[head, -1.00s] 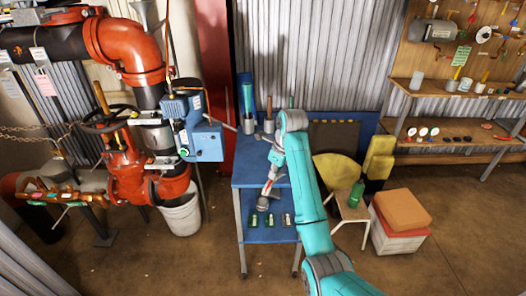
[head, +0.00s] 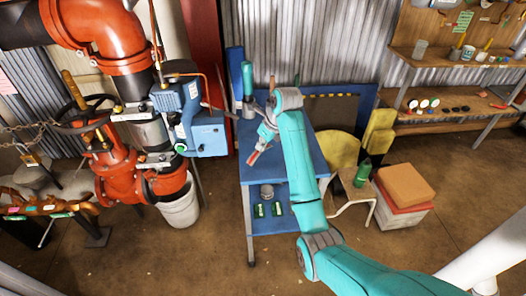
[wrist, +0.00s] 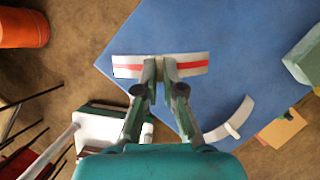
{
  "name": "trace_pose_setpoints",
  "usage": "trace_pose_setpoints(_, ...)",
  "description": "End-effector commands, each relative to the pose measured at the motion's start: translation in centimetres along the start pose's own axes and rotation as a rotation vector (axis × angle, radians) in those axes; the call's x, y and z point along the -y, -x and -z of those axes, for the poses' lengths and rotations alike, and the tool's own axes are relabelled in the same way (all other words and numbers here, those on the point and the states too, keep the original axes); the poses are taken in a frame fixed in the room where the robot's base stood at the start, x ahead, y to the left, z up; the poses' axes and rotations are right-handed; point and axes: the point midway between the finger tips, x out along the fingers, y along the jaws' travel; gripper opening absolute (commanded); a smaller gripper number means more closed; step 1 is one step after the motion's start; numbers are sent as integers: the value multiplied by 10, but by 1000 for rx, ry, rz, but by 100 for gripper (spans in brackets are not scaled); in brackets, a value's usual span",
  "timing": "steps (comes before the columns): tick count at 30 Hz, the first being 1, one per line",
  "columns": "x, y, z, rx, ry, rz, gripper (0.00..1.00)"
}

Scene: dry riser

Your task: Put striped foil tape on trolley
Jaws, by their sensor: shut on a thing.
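The striped foil tape (wrist: 190,66) is a pale curved band with a red stripe, and it shows small and red-white in the head view (head: 254,157). My gripper (wrist: 159,70) is shut on its middle, and both ends stick out. In the head view my gripper (head: 262,145) is over the left part of the blue trolley's top deck (head: 306,165). The blue deck also fills the middle of the wrist view (wrist: 215,40). I cannot tell whether the tape touches the deck.
Green-marked items (head: 260,210) and a grey round piece (head: 267,192) are on the lower shelf. A stool (head: 354,187) with a green bottle (head: 362,172) stands to the right. A blue pump unit (head: 190,120) is at left.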

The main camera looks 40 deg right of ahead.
Motion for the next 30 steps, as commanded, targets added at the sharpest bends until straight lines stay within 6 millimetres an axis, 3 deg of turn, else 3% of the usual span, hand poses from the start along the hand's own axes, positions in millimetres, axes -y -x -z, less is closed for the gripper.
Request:
trace_pose_setpoints(13, 0, -39, 16, -1, 1, -1, 0)
trace_pose_setpoints(23, 0, -42, 17, 0, 1, 0, 0)
trace_pose_setpoints(24, 0, -42, 17, 0, 1, 0, 14)
trace_pose_setpoints(26, 0, -42, 17, 0, 1, 0, 29)
trace_pose_setpoints(30, 0, -42, 17, 0, 1, 0, 32)
